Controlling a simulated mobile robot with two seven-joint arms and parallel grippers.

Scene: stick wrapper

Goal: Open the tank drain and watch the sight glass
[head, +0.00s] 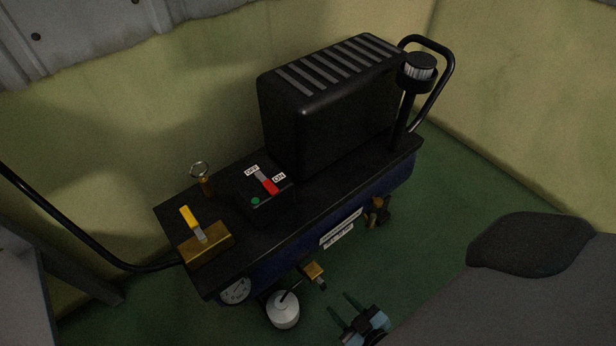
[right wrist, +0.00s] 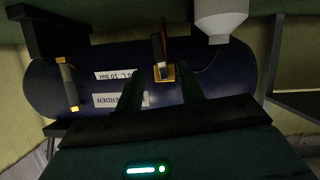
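A blue tank (head: 335,225) lies under the black top plate of a compressor. A brass fitting with a short lever (head: 313,271), perhaps the tank drain, sticks out low on its front; it also shows in the right wrist view (right wrist: 164,72). A pale cup (head: 283,311) hangs beside it, joined by a thin dark line; I cannot tell if it is the sight glass. It also shows in the right wrist view (right wrist: 221,18). My right gripper (head: 338,303) is open and empty, its fingers aimed at the brass fitting, apart from it in the head view. My left gripper is out of view.
A black motor cover (head: 330,105), an OFF/ON switch (head: 266,182), a yellow-lever valve (head: 195,222) and a ring-pull valve (head: 203,178) stand on top. A gauge (head: 235,291) and another brass part (head: 378,211) sit on the front. Green floor (head: 450,190) is free at right.

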